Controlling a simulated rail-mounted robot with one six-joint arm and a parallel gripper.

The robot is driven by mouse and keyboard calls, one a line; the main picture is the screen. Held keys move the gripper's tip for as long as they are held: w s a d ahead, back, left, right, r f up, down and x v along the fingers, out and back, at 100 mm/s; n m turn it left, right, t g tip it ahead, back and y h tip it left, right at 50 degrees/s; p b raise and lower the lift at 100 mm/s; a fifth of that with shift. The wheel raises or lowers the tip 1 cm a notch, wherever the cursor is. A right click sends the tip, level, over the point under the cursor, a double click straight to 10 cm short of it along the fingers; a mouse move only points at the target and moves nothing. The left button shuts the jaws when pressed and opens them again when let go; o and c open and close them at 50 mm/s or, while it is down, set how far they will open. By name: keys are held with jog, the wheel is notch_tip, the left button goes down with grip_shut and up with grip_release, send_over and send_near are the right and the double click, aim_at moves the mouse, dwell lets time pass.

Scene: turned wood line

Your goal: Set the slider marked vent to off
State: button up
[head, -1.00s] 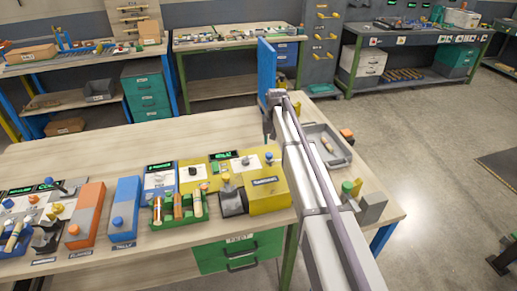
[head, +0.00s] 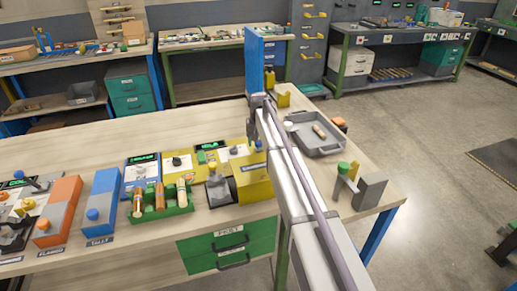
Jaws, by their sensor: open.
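Two yellow-framed control panels stand at the back of the workbench, a left panel (head: 178,162) with a dark knob on a white plate and a right panel (head: 232,152) with a grey control. Their markings are too small to read, so I cannot tell which control is vent or how it is set. My gripper (head: 250,136) shows small, pointing down from the end of my arm just behind the right panel's right end. It is open, with nothing visible in it. My arm hides part of the bench to the right.
A yellow box (head: 255,184), a green rack (head: 160,208) with wooden pieces, a blue box (head: 102,197) and an orange box (head: 58,210) line the front. A grey tray (head: 320,144) and a grey block (head: 370,189) stand right of my arm. Bare benchtop lies behind the panels.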

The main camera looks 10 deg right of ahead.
jog(key=shift+r, duration=0.1)
grip_shut()
jog(key=s, duration=0.5)
jog(key=s+d, duration=0.1)
jog(key=s, duration=0.1)
jog(key=shift+s, duration=0.2)
jog(key=shift+c, duration=1)
grip_release()
jog(key=shift+s, duration=0.1)
jog(key=shift+o, duration=1)
